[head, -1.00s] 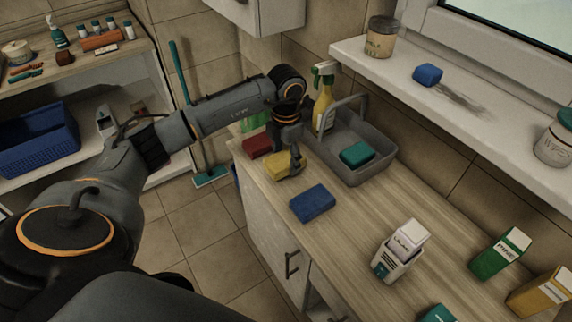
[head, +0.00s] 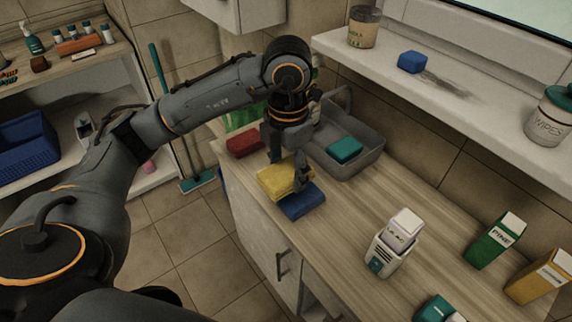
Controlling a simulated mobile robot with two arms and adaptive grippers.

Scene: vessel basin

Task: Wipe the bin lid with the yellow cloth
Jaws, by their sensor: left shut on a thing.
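My left gripper (head: 287,167) is shut on the yellow cloth (head: 280,184), a folded block. The cloth appears just above the counter, in front of part of the blue cloth (head: 304,204). I cannot tell whether the two touch. The red cloth (head: 243,143) lies to the left on the counter. I cannot make out a bin lid in this view. My right gripper is not in view.
A grey caddy (head: 365,162) with a teal sponge (head: 345,149) stands behind the gripper. A white carton (head: 394,243), a green carton (head: 494,241) and a yellow carton (head: 540,277) stand to the right. The counter (head: 345,215) between is bare. A blue sponge (head: 412,62) lies beside a dark smear on the sill.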

